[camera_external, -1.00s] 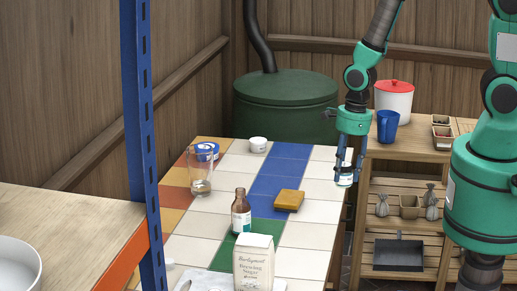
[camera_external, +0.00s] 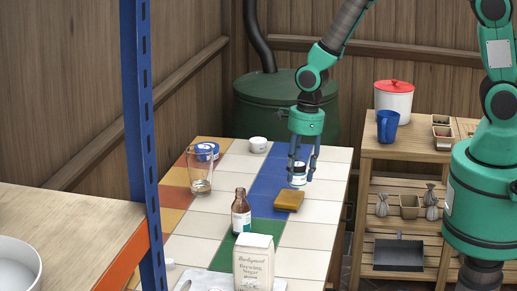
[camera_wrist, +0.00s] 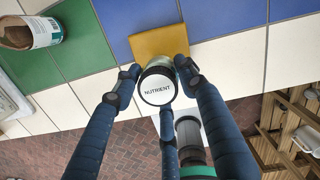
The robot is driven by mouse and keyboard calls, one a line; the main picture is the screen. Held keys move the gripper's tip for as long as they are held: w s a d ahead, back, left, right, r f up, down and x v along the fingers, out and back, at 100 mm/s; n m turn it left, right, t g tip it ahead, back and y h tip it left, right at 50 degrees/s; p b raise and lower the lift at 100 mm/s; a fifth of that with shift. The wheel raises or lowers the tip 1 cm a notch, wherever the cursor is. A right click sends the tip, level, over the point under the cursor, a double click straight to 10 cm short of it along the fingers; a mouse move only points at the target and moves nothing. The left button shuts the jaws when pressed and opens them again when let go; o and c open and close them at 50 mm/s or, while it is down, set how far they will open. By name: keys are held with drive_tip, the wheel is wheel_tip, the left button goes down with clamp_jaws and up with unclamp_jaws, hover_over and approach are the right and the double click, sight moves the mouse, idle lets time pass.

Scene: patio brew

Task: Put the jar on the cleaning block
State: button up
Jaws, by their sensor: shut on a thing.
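The jar (camera_external: 298,175), small with a pale label, is held between the fingers of my gripper (camera_external: 301,179). In the wrist view the jar's white lid reads "NUTRIENT" (camera_wrist: 157,89), and my gripper (camera_wrist: 160,75) is shut on it. The cleaning block (camera_external: 289,200), a flat yellow-brown block, lies on the tiled table just below and in front of the jar in the outside view. In the wrist view the block (camera_wrist: 158,43) shows just beyond the jar, partly hidden by it and the fingers. I cannot tell the exact gap between them.
On the tiled table (camera_external: 310,238) stand a brown bottle (camera_external: 241,213), a sugar bag (camera_external: 254,262), a glass (camera_external: 200,172), a blue-and-white tin (camera_external: 206,151) and a small white bowl (camera_external: 258,144). Tiles right of the block are clear.

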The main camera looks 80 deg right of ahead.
drive_tip(key=shift+w, duration=1.2)
drive_tip(key=shift+f, duration=0.1)
drive_tip(key=shift+f+b, duration=0.6)
drive_tip(key=shift+f, duration=1.15)
drive_tip(key=shift+f, duration=0.1)
drive_tip(key=o, duration=1.2)
drive_tip(key=shift+o, duration=0.2)
